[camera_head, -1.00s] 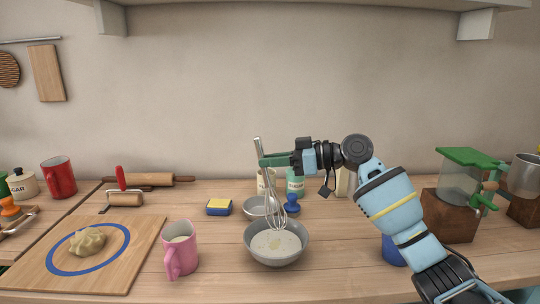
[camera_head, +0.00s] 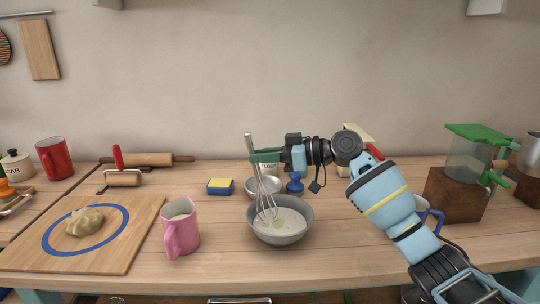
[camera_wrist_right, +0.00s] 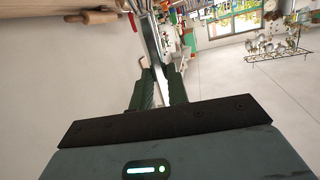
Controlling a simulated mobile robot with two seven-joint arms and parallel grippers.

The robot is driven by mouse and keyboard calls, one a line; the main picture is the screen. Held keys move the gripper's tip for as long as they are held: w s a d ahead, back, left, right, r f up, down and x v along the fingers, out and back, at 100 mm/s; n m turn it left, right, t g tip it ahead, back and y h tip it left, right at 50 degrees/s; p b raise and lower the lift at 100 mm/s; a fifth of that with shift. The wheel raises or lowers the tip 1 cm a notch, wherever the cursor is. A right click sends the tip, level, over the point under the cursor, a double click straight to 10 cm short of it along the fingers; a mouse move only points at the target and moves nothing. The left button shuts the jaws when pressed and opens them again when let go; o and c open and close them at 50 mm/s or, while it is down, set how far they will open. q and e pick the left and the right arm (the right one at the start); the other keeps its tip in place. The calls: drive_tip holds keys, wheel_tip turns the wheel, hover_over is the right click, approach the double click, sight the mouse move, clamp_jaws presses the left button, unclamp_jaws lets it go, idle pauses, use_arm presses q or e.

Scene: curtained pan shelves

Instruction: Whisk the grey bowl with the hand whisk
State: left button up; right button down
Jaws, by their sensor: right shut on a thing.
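The grey bowl (camera_head: 279,237) stands on the wooden worktop and holds a pale, creamy mix. The hand whisk (camera_head: 253,155) is upright with a slight tilt, its wires down inside the left part of the bowl, at the mix. My right gripper (camera_head: 262,157) is shut on the whisk's metal handle, above the bowl. In the right wrist view the handle (camera_wrist_right: 155,50) passes between the green fingers (camera_wrist_right: 160,88). How deep the wires sit in the mix is hard to tell. My left gripper is not in view.
A pink mug (camera_head: 181,236) stands left of the bowl, and a board with dough (camera_head: 85,222) lies further left. A smaller metal bowl (camera_head: 251,190), a sponge (camera_head: 220,186) and a blue stamp (camera_head: 295,184) are behind. A blue mug (camera_head: 424,211) stands behind my right arm; a grinder (camera_head: 456,193) is right.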

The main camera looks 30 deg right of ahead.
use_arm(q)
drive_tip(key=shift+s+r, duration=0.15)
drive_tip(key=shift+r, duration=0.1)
use_arm(e)
drive_tip(key=v, duration=0.3)
drive_tip(key=shift+s+f, duration=0.15)
drive_tip(key=shift+s, duration=0.1)
idle(1.4)
